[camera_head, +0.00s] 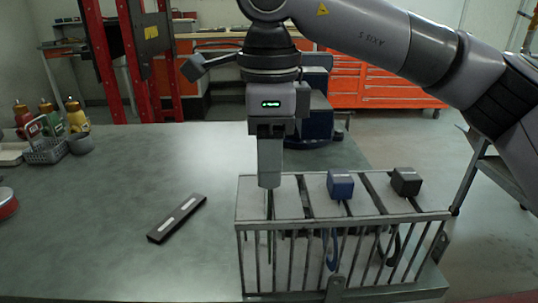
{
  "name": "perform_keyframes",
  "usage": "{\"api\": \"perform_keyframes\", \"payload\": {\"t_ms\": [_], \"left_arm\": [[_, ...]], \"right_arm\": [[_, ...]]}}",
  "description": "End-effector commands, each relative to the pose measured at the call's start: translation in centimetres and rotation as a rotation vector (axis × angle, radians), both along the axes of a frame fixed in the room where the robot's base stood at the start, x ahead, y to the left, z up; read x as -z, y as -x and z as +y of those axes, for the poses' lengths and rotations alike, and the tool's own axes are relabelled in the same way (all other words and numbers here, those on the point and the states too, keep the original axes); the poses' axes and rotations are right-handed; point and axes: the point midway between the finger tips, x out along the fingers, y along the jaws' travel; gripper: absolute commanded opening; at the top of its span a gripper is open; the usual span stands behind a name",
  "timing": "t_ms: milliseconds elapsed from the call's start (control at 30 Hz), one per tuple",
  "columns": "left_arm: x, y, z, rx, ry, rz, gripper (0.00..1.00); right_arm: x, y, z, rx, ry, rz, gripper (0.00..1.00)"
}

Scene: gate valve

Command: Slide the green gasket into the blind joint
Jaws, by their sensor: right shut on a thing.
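My right gripper (269,182) points straight down over the left end of a grey barred rack (291,192). It is shut on the top of a thin greenish piece (270,238), likely the green gasket, which hangs down among the rack's bars. The gripper hides its upper part, and the bars partly cover the rest. In the same rack, to the right, stand a piece with a blue block on top (340,185) and one with a black block on top (405,181). I cannot make out the blind joint. My left gripper is not in view.
A flat dark bar with a pale label (177,218) lies on the grey table (110,255) left of the rack. A wire basket (46,150), several bottles and a grey cup (80,144) stand at far left. A dark blue object (314,118) stands behind my gripper.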

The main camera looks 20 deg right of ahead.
Motion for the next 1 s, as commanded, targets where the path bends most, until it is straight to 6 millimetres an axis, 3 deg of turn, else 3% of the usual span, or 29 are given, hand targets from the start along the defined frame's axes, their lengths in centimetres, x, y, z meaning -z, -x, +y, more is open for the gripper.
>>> {"api": "perform_keyframes", "payload": {"t_ms": [600,1000], "left_arm": [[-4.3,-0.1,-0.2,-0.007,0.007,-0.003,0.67],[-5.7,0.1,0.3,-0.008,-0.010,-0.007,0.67]], "right_arm": [[-6.0,0.0,0.0,-0.001,0.001,-0.001,0.00],[-9.6,0.0,0.0,0.000,0.000,-0.001,0.00]]}}
